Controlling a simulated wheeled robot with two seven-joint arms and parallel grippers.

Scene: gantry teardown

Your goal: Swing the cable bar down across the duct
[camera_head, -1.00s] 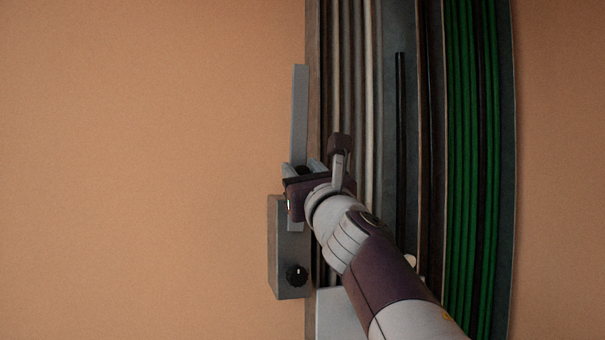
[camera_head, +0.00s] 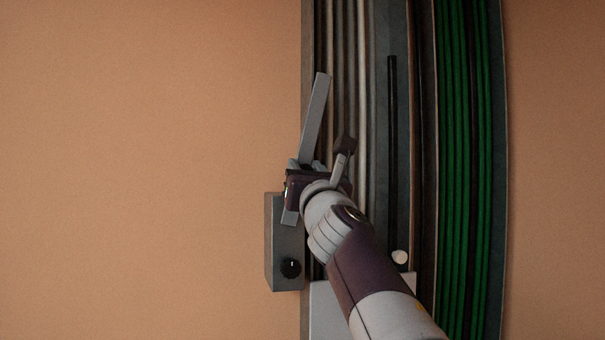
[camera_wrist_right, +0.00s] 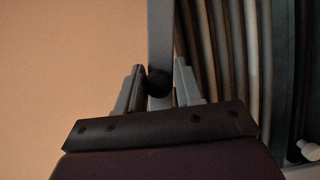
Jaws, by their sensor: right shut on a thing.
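The cable bar (camera_head: 316,118) is a flat grey bar. It is tilted, its upper end leaning right over the left edge of the duct (camera_head: 381,110) and its lower end by the grey box with a black knob. My right gripper (camera_head: 307,166) is shut on the bar's black knob (camera_wrist_right: 158,82), which shows between both fingers in the right wrist view. The bar (camera_wrist_right: 160,35) runs up past the fingers there. The gripper hides part of the bar in the head view. My left gripper is not in view.
The duct holds pale and brown cables on the left, a black rod (camera_head: 392,150) in the middle and green cables (camera_head: 465,150) on the right. The grey box (camera_head: 283,245) stands at its left edge. A white round piece (camera_head: 400,257) sits low in it. The orange surface at left is clear.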

